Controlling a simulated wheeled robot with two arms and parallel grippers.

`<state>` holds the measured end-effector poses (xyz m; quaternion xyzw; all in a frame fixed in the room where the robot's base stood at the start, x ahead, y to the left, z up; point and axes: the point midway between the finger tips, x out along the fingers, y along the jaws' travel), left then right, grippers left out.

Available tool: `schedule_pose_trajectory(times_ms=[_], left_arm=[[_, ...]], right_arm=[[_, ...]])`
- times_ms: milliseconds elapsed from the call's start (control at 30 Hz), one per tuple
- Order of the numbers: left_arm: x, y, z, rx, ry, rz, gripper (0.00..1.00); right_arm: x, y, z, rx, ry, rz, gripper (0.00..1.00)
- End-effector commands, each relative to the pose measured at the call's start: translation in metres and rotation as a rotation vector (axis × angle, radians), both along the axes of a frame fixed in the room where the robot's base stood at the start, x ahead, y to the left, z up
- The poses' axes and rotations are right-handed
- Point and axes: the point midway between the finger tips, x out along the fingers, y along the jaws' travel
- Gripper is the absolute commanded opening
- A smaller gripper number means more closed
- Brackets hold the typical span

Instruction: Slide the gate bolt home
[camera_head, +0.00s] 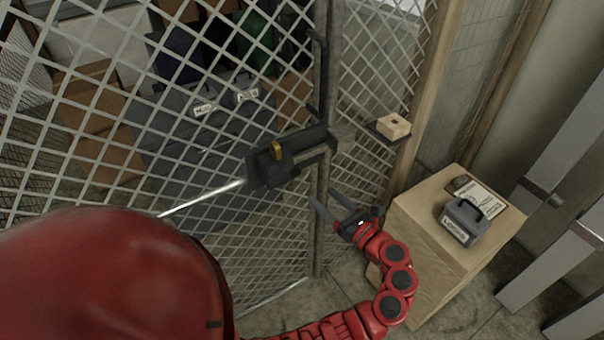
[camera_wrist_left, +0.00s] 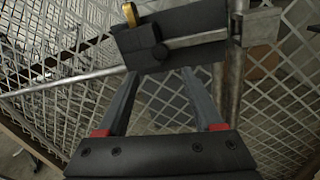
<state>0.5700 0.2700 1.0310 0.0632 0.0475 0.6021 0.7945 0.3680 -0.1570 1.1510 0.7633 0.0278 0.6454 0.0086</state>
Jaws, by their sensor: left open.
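The gate bolt (camera_head: 309,158) is a grey bar on a dark plate (camera_head: 257,172) fixed to the mesh gate (camera_head: 215,110). A dark block with a yellow tab (camera_head: 276,150) sits on the plate. The bar also shows in the left wrist view (camera_wrist_left: 195,41), where it points toward a grey bracket (camera_wrist_left: 262,24) on the post. My right gripper is not in view.
A wooden box (camera_head: 430,240) stands at right, holding a grey case (camera_head: 465,222) and a label card (camera_head: 480,193). A small wooden block (camera_head: 393,126) sits on a dark ledge. Cardboard boxes (camera_head: 95,125) and dark cases (camera_head: 215,125) are behind the mesh.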

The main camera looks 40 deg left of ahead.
Motion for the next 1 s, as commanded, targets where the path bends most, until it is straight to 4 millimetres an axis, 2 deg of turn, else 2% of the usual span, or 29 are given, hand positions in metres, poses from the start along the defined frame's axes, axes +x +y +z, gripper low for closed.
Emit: schedule_pose_trajectory(times_ms=[33, 200, 433, 600, 867, 1000], left_arm=[[0.003, 0.014, 0.003, 0.000, 0.001, 0.005, 0.68], [0.014, 0.052, 0.003, 0.000, 0.000, 0.004, 0.68], [0.024, 0.087, 0.002, -0.001, -0.002, 0.002, 0.68], [0.028, 0.097, 0.001, -0.001, -0.002, -0.002, 0.68], [0.029, 0.098, 0.000, -0.001, -0.002, -0.003, 0.68], [0.028, 0.097, 0.000, -0.001, -0.002, -0.003, 0.45]], right_arm=[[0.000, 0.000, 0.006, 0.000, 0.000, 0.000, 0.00], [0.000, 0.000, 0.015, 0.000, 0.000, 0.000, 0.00], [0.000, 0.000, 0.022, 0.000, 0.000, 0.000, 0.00], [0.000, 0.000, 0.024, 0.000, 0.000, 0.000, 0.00], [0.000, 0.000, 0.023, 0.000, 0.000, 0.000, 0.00], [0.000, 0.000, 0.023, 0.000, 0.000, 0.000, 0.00]])
